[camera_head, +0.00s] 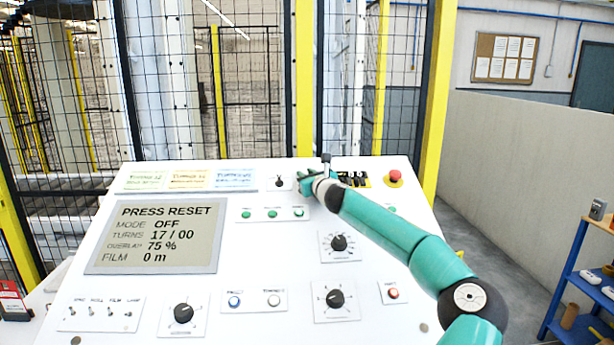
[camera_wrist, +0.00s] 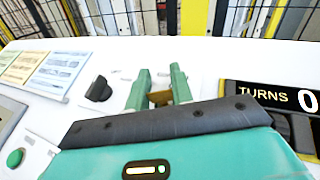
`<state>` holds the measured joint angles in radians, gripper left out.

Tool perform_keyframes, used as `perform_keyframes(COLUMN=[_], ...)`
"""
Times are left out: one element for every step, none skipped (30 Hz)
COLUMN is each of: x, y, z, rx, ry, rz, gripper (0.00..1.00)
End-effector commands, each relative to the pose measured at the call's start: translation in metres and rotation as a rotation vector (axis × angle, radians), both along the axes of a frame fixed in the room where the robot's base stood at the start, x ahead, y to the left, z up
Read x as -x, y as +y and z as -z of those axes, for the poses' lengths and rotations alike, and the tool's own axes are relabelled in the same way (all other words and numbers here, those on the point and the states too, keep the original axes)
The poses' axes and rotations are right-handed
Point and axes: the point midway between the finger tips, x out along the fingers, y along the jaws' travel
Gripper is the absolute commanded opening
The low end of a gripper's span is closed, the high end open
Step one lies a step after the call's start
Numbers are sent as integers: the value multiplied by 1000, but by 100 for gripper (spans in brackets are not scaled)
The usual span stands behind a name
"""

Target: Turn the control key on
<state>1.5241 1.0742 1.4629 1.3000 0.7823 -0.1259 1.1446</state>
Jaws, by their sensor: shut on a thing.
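The control key (camera_wrist: 160,98) shows in the wrist view as a small brass-brown piece between the two green fingers of my gripper (camera_wrist: 160,80). My gripper is shut on it at the panel's surface. In the head view my gripper (camera_head: 305,180) reaches the upper part of the white control panel (camera_head: 150,270), and the key is hidden there. The panel's screen (camera_head: 160,238) reads PRESS RESET, MODE OFF, TURNS 17 / 00, OVERLAP 75 %, FILM 0 m.
A black selector knob (camera_head: 278,182) sits just left of my gripper; it also shows in the wrist view (camera_wrist: 99,89). A red mushroom button (camera_head: 395,176) is to the right. Dials, green buttons and toggles cover the panel below. A mesh fence stands behind.

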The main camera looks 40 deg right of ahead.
Motion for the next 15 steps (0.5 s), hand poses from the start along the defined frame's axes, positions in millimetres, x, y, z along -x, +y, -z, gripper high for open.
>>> perform_keyframes(x=[-1,-2,-2,-2,-2,-2,-1,-1,-1,0,0,0,0,0,1], y=[2,2,2,2,1,1,1,1,0,-1,-1,-1,-1,-2,-2], z=[2,3,3,3,3,3,3,2,2,2,2,2,2,1,1], rx=[-7,-12,-18,-23,-29,-37,-43,-48,-58,-61,-69,-78,-84,-90,-97], ry=[-3,-5,-11,-15,-19,-25,-29,-34,-41,-45,-51,-59,-65,-70,-76], rz=[9,19,35,48,64,85,103,120,146,166,185,211,232,251,275], gripper=[0,0,0,0,0,0,0,0,0,0,0,0,0,0,0])
